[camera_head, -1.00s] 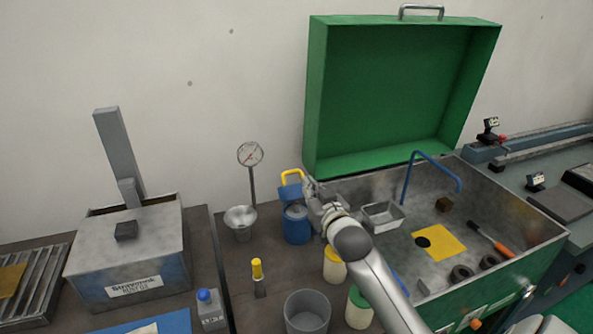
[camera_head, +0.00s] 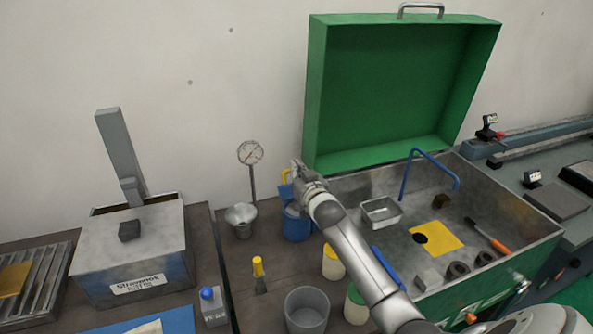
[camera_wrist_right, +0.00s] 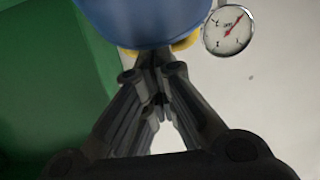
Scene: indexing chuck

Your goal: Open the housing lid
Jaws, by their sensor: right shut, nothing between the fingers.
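A large green lid (camera_head: 405,95) with a metal handle (camera_head: 420,8) stands raised and open at the back of a green metal housing (camera_head: 530,262). The lid's inner side faces me and the grey basin is exposed. My right gripper (camera_head: 297,168) is at the housing's back left corner, beside the lid's lower left edge and above a blue can with a yellow handle (camera_head: 296,224). In the right wrist view its fingers (camera_wrist_right: 155,62) are shut and empty, just below a blue rounded shape (camera_wrist_right: 150,20). Green shows at the left there. My left gripper is out of view.
A dial gauge (camera_head: 250,153) on a stem and a metal funnel (camera_head: 241,219) stand left of the blue can. Jars and a grey cup (camera_head: 306,311) stand in front. The basin holds a tray (camera_head: 381,213), a blue spout and small parts. A grey box (camera_head: 132,250) is left.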

